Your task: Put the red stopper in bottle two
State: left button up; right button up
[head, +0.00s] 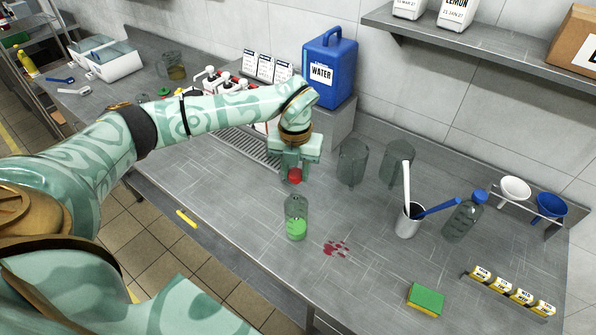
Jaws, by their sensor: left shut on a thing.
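My left gripper (294,166) points down over the table and is shut on the red stopper (295,176). It holds the stopper a little above a clear bottle (296,205) with green contents (296,229), which stands upright with its mouth open. The stopper looks apart from the bottle mouth. I cannot read a number on this bottle. Another clear bottle (462,220) with a blue stopper (480,195) stands at the right. My right gripper is not in view.
Red spots (336,248) mark the table right of the green-filled bottle. Two clear jars (352,162) stand behind it. A white cup (408,222) holds utensils. A green and yellow sponge (425,299) lies in front. A blue water jug (329,68) stands at the back.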

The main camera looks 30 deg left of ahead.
aim_at(296, 183)
pick_arm(q)
notch_tip(296, 183, down, 4)
jog(key=b, duration=0.3)
jog(key=shift+s+f+b, duration=0.1)
jog(key=shift+f+b, duration=0.05)
jog(key=shift+b, duration=0.2)
jog(key=shift+f, duration=0.75)
jog(key=shift+r+p, duration=0.1)
jog(key=shift+p, duration=0.2)
dwell(0.3)
jog(key=shift+f, duration=0.3)
dwell(0.7)
jog(key=o, duration=1.4)
jog(key=shift+r, duration=0.1)
